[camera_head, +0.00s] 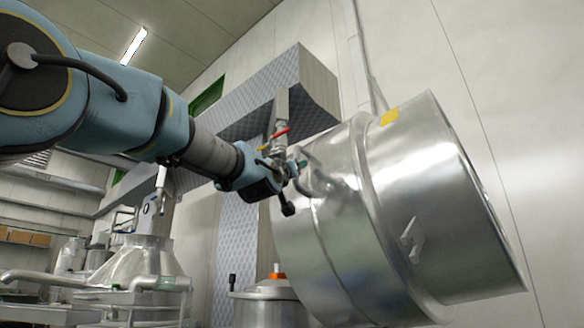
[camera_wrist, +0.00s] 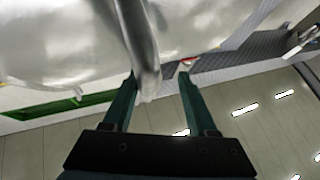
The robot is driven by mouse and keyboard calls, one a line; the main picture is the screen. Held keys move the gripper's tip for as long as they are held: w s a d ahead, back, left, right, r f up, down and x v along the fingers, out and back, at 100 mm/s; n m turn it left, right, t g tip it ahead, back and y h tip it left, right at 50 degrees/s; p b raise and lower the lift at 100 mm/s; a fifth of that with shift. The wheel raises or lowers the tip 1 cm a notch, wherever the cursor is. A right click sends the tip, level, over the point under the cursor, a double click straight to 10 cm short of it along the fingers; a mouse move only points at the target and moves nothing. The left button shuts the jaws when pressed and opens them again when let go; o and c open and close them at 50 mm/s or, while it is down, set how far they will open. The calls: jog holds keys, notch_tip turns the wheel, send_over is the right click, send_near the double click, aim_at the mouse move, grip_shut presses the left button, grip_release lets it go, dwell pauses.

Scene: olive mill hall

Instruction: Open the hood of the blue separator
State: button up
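A large polished steel drum-shaped hood (camera_head: 340,215) fills the right half of the head view, strongly tilted. It has a yellow label (camera_head: 390,117) and a small bracket (camera_head: 412,240). I see no blue on it. My gripper (camera_head: 297,165) is at the hood's upper left side. In the wrist view my gripper's two green fingers (camera_wrist: 157,75) stand apart. A rounded metal bar (camera_wrist: 140,45) on the hood (camera_wrist: 60,45) reaches down between them, close to the left finger, with a gap at the right finger. Whether it touches the left finger cannot be told.
A steel vessel (camera_head: 265,311) with an orange part (camera_head: 276,271) stands below the hood. A valve with a red lever (camera_head: 281,133) hangs just behind my gripper, under a grey patterned beam (camera_head: 262,95). Pipes and a conical steel machine (camera_head: 140,262) are at lower left.

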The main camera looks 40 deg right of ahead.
jog(key=shift+a+f, duration=0.1)
jog(key=b+v, duration=0.5)
jog(key=v, duration=0.5)
jog(key=shift+s+a, duration=0.2)
jog(key=shift+f, duration=0.1)
